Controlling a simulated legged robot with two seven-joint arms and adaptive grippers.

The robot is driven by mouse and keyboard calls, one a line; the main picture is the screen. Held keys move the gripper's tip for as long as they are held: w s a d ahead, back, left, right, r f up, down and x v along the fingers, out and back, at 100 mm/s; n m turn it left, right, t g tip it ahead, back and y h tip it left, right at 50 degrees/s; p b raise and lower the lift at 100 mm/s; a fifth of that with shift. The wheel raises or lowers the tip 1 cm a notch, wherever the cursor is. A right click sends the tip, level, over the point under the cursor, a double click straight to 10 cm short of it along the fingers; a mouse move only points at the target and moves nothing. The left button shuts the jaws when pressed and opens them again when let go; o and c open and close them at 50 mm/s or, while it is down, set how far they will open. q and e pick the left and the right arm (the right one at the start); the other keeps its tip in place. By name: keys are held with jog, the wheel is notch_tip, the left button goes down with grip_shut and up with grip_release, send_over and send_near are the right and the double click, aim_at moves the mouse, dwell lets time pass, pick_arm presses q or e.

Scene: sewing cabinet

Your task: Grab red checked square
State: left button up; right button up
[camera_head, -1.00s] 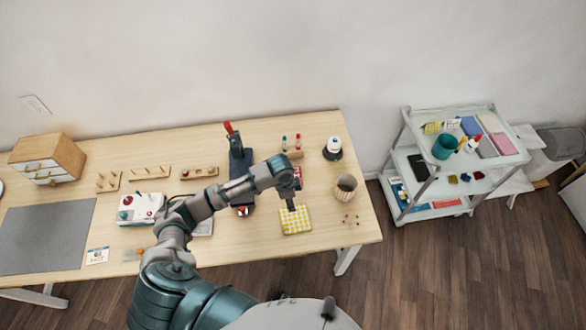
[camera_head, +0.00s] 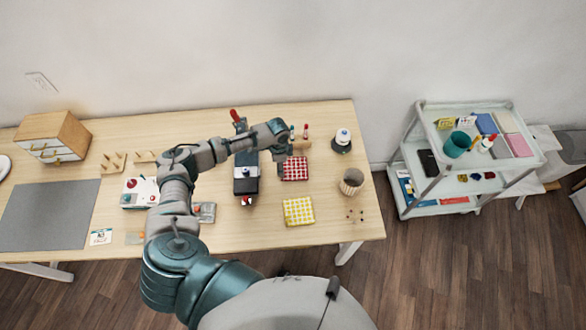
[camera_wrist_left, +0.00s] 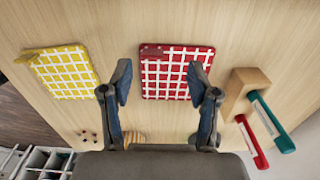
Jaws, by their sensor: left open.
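The red checked square (camera_head: 296,170) lies flat on the wooden table, just behind the yellow checked square (camera_head: 298,211). In the left wrist view the red checked square (camera_wrist_left: 174,72) is ahead of the fingers, with a small red tab at its upper left corner. The yellow checked square (camera_wrist_left: 66,72) lies to its left. My left gripper (camera_head: 283,163) is over the table at the left edge of the red square. In the wrist view its fingers (camera_wrist_left: 160,82) are apart with nothing between them, and the right finger overlaps the square's right part. My right gripper is not in view.
A wooden block holder (camera_wrist_left: 240,92) with red and green handled tools stands close to the red square. A dark press (camera_head: 246,172) stands left of it. A woven cup (camera_head: 352,181) and white-topped spool (camera_head: 342,140) stand right. A shelf cart (camera_head: 408,190) is beyond the table.

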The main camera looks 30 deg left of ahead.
aim_at(294, 167)
pick_arm(q)
jog(key=shift+a+f, duration=0.1)
jog(key=shift+f, duration=0.2)
jog(key=f, duration=0.1)
jog(key=d+f, duration=0.1)
jog(key=f, duration=0.1)
jog(key=d+f, duration=0.1)
jog(key=shift+s+f, duration=0.15)
jog(key=shift+f, duration=0.2)
jog(key=shift+s+a+f, duration=0.1)
jog(key=shift+s+a, duration=0.05)
jog(key=shift+a, duration=0.4)
jog(key=c, duration=0.9)
jog(key=shift+d, duration=0.2)
jog(key=shift+c, duration=0.2)
